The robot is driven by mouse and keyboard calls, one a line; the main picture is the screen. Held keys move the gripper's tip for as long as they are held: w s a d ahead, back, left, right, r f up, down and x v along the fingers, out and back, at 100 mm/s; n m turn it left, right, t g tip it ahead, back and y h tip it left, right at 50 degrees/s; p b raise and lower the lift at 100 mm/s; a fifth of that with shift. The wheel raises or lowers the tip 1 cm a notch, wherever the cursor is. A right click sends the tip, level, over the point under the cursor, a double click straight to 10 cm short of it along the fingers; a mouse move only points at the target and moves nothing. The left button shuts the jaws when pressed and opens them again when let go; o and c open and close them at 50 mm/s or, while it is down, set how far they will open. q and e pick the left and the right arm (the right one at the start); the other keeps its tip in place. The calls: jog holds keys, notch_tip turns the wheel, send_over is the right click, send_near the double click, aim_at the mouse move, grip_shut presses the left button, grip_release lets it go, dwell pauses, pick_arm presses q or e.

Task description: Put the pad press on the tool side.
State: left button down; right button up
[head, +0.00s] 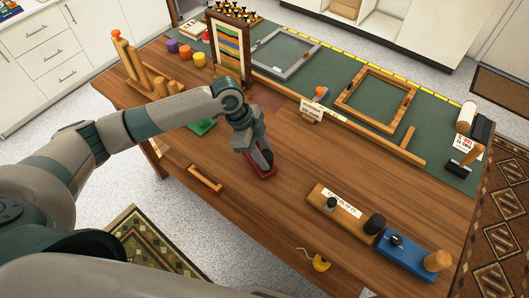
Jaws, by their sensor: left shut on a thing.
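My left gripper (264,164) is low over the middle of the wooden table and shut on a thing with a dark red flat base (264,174). This may be the pad press; the fingers hide most of its upper part. Its base is at or very close to the table top, and I cannot tell whether it touches. No area is clearly readable as the tool side. A wooden board (318,203) with a white label and dark knobs lies at the right front; its lettering is unreadable here. My right gripper is not in view.
A blue block (402,262) with a wooden knob stands right of the board. A yellow tape thing (320,263), a wooden handle (205,179) and a green pad (202,127) lie around. Frames (375,99) lie on the green mat behind. Bare wood surrounds the gripper.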

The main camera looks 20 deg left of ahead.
pick_arm(q)
jog(key=shift+f, duration=0.25)
jog(key=c, duration=1.3)
grip_release()
jog(key=shift+f, duration=0.1)
jog(key=shift+b+v, duration=2.3)
jog(key=shift+v, duration=3.8)
